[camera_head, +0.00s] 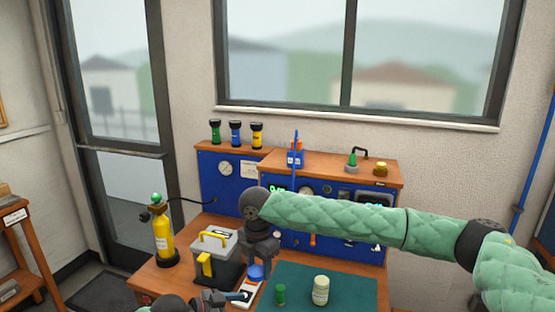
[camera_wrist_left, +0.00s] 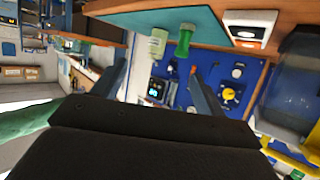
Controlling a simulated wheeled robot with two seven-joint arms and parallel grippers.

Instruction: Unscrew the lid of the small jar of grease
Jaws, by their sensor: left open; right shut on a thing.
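My right gripper (camera_head: 257,262) points down over the left edge of the teal mat (camera_head: 345,283). It is shut on a small blue round thing (camera_head: 256,272), mostly hidden by the fingers. I cannot tell whether this is the grease jar or its lid. A small green jar (camera_head: 280,294) and a larger cream jar (camera_head: 320,290) stand upright on the mat, apart from both grippers. Both also show in the left wrist view, the green one (camera_wrist_left: 184,40) and the pale one (camera_wrist_left: 157,42). My left gripper (camera_head: 240,296) is open, low at the bottom edge; its fingers (camera_wrist_left: 158,72) hold nothing.
A grey toolbox with yellow handle (camera_head: 213,257) stands left of my right gripper. A white-and-orange device (camera_head: 247,296) lies below it. A yellow cylinder (camera_head: 163,238) stands further left. The blue test panel (camera_head: 340,245) backs the bench. The mat's right side is clear.

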